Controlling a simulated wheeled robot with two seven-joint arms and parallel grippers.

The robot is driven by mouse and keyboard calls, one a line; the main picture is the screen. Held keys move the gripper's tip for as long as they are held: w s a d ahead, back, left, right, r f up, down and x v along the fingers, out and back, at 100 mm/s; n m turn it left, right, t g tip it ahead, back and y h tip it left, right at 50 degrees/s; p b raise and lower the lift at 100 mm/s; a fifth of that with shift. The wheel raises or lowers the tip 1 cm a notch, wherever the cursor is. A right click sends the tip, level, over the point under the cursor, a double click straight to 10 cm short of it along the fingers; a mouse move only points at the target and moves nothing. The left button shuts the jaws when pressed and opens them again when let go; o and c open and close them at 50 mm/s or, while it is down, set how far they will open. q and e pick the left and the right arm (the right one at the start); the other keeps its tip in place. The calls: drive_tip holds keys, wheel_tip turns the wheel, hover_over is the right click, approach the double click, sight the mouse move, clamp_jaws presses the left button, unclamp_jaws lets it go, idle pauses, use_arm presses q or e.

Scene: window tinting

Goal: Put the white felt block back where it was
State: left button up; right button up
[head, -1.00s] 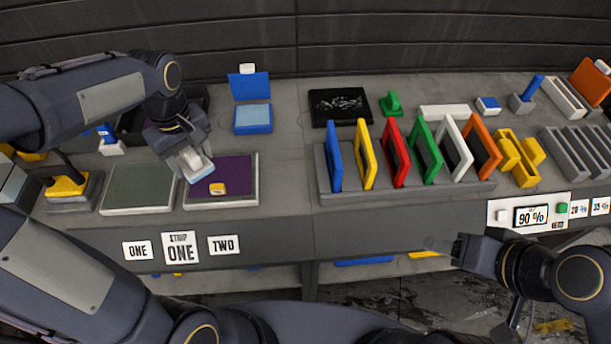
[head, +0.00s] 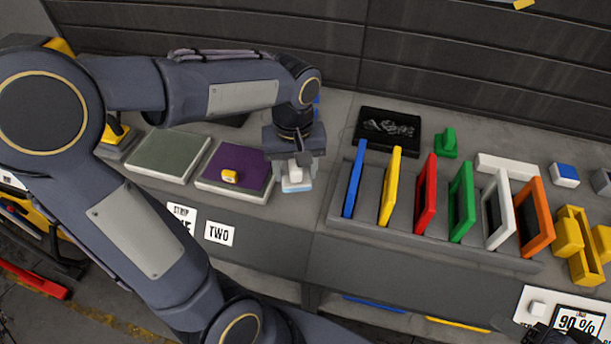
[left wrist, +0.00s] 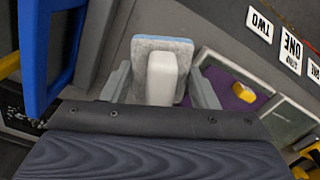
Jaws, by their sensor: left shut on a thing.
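My left gripper (head: 295,172) is shut on the white felt block (head: 296,186). The block has a white grip and a pale blue lower face. In the left wrist view the gripper (left wrist: 161,88) has a finger on each side of the block's white grip, and the grey felt (left wrist: 143,48) with a light blue edge shows behind it. The block is held near the bench's front edge, just right of the purple pad (head: 255,157). I cannot tell whether it touches the bench. A dark part of my right arm shows at the bottom right; its fingers are not clear.
A small yellow-and-white piece (head: 230,176) sits on the purple pad. A green-grey pad (head: 168,154) lies left of it. To the right, a grey rack (head: 420,240) holds several upright coloured frames. A black tray (head: 388,130) stands behind. My left arm hides the blue open box.

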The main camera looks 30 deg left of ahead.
use_arm(q)
drive_tip(key=w+f, duration=0.2)
drive_tip(key=f, duration=0.1)
drive_tip(key=w+f, duration=0.2)
drive_tip(key=shift+a+f, duration=0.2)
drive_tip(key=shift+a, duration=0.05)
drive_tip(key=shift+w+f, duration=0.15)
drive_tip(key=shift+f, duration=1.45)
drive_tip(key=shift+f, duration=0.3)
drive_tip(key=o, duration=1)
drive_tip(key=shift+r, duration=0.1)
drive_tip(key=shift+c, duration=0.2)
